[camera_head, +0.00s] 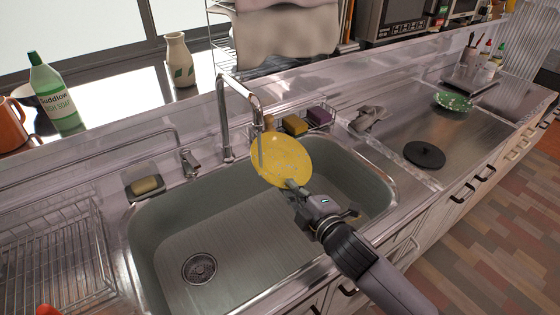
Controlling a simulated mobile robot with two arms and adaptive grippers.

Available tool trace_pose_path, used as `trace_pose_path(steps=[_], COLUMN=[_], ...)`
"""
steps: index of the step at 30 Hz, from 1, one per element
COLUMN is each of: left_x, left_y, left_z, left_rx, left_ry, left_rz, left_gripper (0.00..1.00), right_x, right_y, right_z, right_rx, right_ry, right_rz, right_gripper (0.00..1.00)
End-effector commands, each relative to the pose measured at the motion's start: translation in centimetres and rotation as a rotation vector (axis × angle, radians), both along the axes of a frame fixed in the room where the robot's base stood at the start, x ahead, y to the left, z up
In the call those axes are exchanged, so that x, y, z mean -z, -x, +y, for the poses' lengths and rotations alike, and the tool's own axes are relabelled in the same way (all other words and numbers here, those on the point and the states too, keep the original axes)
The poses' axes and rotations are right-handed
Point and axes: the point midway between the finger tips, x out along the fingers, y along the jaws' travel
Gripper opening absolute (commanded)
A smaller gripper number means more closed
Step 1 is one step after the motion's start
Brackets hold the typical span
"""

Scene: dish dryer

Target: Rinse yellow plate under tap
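The yellow plate (282,158) is held tilted over the right part of the sink (215,240), with its round face toward me. My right gripper (294,185) is shut on the plate's lower rim. The tap (224,110) rises behind the sink, and its spout end (256,108) is just above the plate's upper left. A pale vertical streak at the plate's upper left looks like water running from the spout onto the plate. My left gripper is not in view.
A wire dish rack (60,262) stands left of the sink. Yellow and purple sponges (295,125) sit behind it. A grey cloth (368,118), black lid (424,155) and green plate (453,101) lie on the right counter. A green soap bottle (55,95) stands at the left ledge.

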Motion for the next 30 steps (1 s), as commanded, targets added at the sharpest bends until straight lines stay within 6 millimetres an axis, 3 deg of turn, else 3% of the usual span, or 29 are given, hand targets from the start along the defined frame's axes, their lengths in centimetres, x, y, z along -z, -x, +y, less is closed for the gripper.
trace_pose_path(steps=[15, 30], left_x=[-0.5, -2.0], left_y=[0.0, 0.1], left_z=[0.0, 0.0], left_rx=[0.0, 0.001], left_ry=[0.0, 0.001], left_rz=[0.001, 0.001], left_gripper=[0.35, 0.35], right_x=[-0.2, -0.2], right_y=[-0.9, 0.9], right_z=[-0.6, -4.0], right_rx=[0.0, 0.0], right_ry=[-0.001, 0.0], right_rz=[-0.003, -0.002], right_gripper=[0.0, 0.0])
